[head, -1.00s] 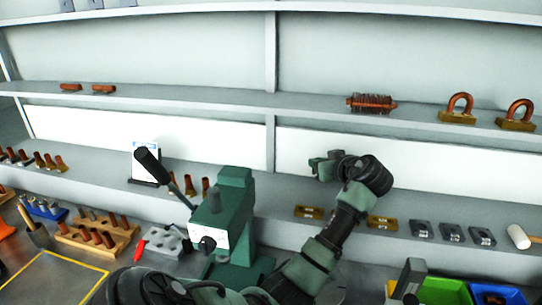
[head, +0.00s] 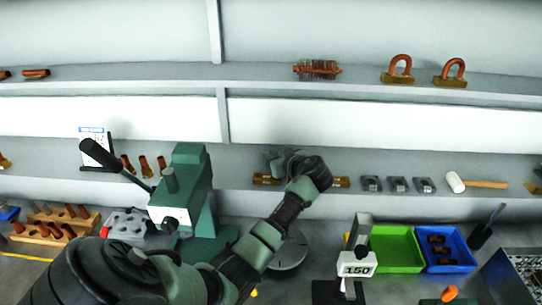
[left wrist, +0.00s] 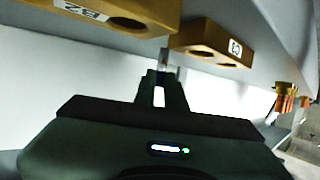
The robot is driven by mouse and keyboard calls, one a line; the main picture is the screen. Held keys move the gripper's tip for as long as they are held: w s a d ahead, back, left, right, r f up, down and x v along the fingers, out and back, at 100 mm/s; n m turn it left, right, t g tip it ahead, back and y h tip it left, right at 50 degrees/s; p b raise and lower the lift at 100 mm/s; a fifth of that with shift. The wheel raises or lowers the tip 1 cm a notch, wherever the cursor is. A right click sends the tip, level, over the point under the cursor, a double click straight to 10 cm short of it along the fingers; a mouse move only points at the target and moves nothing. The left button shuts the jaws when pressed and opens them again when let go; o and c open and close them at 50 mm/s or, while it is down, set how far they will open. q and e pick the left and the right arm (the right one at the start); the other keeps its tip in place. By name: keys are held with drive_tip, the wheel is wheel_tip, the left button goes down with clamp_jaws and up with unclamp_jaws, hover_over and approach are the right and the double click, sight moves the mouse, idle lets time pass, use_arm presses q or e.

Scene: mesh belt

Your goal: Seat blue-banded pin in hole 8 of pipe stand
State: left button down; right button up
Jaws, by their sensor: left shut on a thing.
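My left gripper (head: 277,160) is at the shelf with the brass blocks. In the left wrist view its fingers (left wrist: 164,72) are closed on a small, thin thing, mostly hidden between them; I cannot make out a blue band. Two brass blocks with holes are just ahead of the fingers, one labelled B2 (left wrist: 150,12) and another (left wrist: 205,42) to its right. A wooden stand with copper pipes (head: 45,238) is at the left of the bench in the head view; its hole numbers are too small to read. My right gripper is not in view.
A green press (head: 188,190) with a black lever stands left of my arm. A green bin (head: 395,262), a blue bin (head: 462,262) and a gauge marked 150 (head: 356,263) are at the right. A mallet (head: 456,182) and grey blocks (head: 398,184) lie along the shelf.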

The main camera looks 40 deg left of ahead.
use_arm(q)
drive_tip(key=c, duration=1.9)
unclamp_jaws()
drive_tip(key=shift+f, duration=0.2)
drive_tip(key=o, duration=0.4)
drive_tip(key=shift+w, duration=0.1)
drive_tip(key=shift+r, duration=0.1)
